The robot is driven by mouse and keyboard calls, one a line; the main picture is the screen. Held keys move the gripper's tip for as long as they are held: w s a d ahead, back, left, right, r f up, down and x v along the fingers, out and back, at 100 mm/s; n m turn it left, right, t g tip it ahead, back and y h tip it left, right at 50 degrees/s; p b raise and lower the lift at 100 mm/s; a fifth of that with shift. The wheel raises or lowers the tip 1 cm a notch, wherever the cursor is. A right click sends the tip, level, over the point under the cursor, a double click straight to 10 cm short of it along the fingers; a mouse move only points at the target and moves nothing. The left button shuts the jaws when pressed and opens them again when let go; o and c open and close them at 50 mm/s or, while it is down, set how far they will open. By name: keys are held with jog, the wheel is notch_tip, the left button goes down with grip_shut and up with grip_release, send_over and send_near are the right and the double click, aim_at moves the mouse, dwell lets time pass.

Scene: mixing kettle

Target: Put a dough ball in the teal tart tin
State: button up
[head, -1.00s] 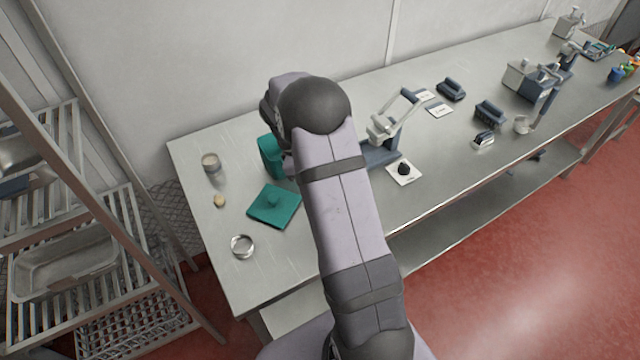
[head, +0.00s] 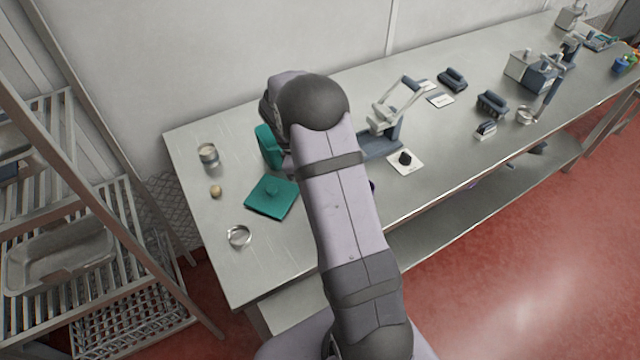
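A small beige ball, likely a dough ball (head: 215,191), lies on the steel table at the left. Behind that, an upright teal container (head: 268,148) is partly covered by my arm. I cannot tell a teal tart tin for sure among these. My arm reaches up the middle of the view, its wrist near the teal container. My gripper is hidden behind my arm, so its fingers and anything in them do not show.
A metal ring (head: 238,236) lies near the table's front left, and a small round tin (head: 208,155) stands at the back left. A white-handled press (head: 385,125) and a black-knobbed card (head: 405,161) are right of my arm. A slatted rack (head: 70,230) stands left.

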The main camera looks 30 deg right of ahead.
jog(key=shift+f, duration=0.35)
dwell(1.1)
jog(key=o, duration=1.1)
jog(key=shift+o, duration=0.6)
jog(key=o, duration=0.3)
jog(key=shift+r+p, duration=0.1)
jog(key=shift+p, duration=0.2)
notch_tip(320, 180, up, 7)
jog(key=p, duration=0.6)
